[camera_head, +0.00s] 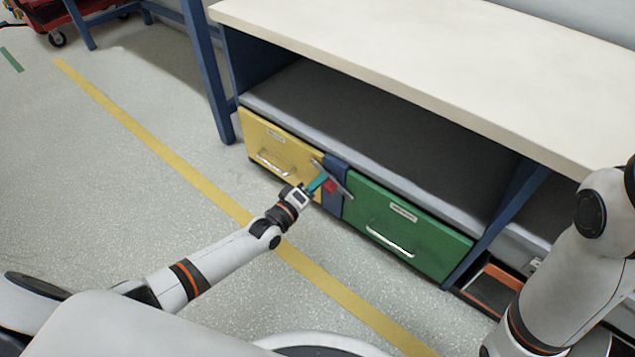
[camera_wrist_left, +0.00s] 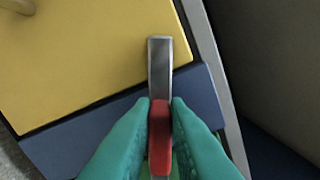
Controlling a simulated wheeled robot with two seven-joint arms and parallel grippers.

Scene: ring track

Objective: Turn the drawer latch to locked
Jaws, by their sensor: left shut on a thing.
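The drawer latch is a grey metal bar (camera_head: 318,168) with a red grip (camera_head: 330,186), mounted at the blue post (camera_head: 332,200) between two drawers. In the head view the bar lies slantwise across the post, its upper left end over the edge of the yellow drawer (camera_head: 264,141) and its other end toward the green drawer (camera_head: 403,232). My left gripper (camera_head: 323,181) is shut on the red grip. In the left wrist view its teal fingers (camera_wrist_left: 160,105) press both sides of the red grip (camera_wrist_left: 160,140), and the metal end (camera_wrist_left: 160,65) overlaps the yellow front. My right gripper is out of view.
The bench top (camera_head: 450,75) overhangs the drawers, with an open shelf above them. A blue bench leg (camera_head: 205,75) stands at the left. A dark tray with an orange-red edge (camera_head: 492,290) is low at the right. The floor in front is clear.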

